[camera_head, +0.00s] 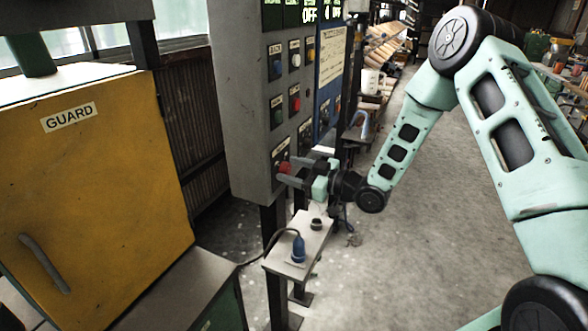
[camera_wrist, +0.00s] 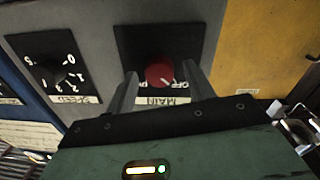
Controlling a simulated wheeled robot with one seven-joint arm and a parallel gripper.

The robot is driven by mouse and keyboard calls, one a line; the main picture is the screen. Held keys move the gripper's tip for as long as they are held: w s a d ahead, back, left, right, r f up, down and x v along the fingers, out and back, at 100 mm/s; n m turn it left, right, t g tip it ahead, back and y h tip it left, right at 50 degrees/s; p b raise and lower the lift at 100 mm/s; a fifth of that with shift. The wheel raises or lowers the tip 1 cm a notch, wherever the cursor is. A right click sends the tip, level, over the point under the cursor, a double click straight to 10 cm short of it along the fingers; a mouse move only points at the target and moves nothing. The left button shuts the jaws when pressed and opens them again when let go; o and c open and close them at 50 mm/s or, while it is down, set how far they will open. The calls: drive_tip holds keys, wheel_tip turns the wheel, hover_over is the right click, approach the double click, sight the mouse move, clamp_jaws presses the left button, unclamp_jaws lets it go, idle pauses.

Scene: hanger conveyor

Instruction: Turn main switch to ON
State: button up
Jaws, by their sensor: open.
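The main switch is a red knob (camera_head: 284,167) low on the grey control panel (camera_head: 236,100). In the wrist view the knob (camera_wrist: 159,75) sits on a black plate above an upside-down label reading MAIN (camera_wrist: 167,102). An OFF marking shows beside it, partly hidden by a finger. My gripper (camera_head: 290,173) is open at the panel face. In the wrist view the fingers of my gripper (camera_wrist: 161,80) stand on either side of the knob, with a visible gap to each. I cannot tell whether the fingertips reach the plate.
A speed dial (camera_wrist: 55,72) sits beside the main switch in the wrist view. Several push buttons (camera_head: 294,104) are above it on the panel. Below my gripper is a small stand (camera_head: 312,240) with a blue plug (camera_head: 298,249) and cable. A yellow GUARD cabinet (camera_head: 110,190) is at left.

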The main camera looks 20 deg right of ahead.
drive_tip(key=c, duration=1)
drive_tip(key=shift+o, duration=0.2)
drive_tip(key=shift+m, duration=0.3)
drive_tip(key=m, duration=0.3)
drive_tip(key=shift+m, duration=0.3)
drive_tip(key=m+p, duration=0.1)
drive_tip(key=m, duration=0.3)
drive_tip(key=shift+d+r+g, duration=0.1)
drive_tip(key=shift+g, duration=0.2)
drive_tip(key=m+p, duration=0.1)
drive_tip(key=m, duration=0.3)
drive_tip(key=shift+w+m+p, duration=0.1)
drive_tip(key=shift+m+p, duration=0.25)
drive_tip(key=shift+m, duration=0.05)
drive_tip(key=shift+m+p, duration=0.65)
drive_tip(key=shift+m, duration=1.45)
